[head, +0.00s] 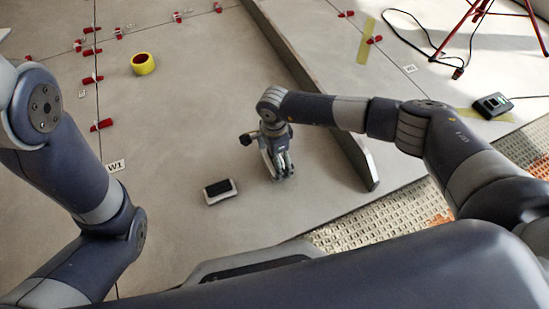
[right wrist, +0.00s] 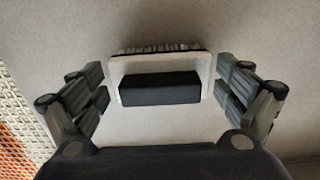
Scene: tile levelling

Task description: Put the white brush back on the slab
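The white brush (head: 220,191) has a black grip on top and lies on the grey slab (head: 180,235) near its front edge. My right gripper (head: 281,174) points down over the slab, just right of the brush in the head view. In the right wrist view the brush (right wrist: 160,85) shows its black grip, white body and dark bristles along its far side. It appears between the spread fingers of my right gripper (right wrist: 160,70), with gaps on both sides. The gripper is open and holds nothing. My left arm comes in from the left; its gripper is out of view.
A long straight bar (head: 300,70) lies right of my right gripper. Beyond the front edge is a patterned mat (head: 375,225). A dark device (head: 492,106) and red tripod (head: 480,15) stand right.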

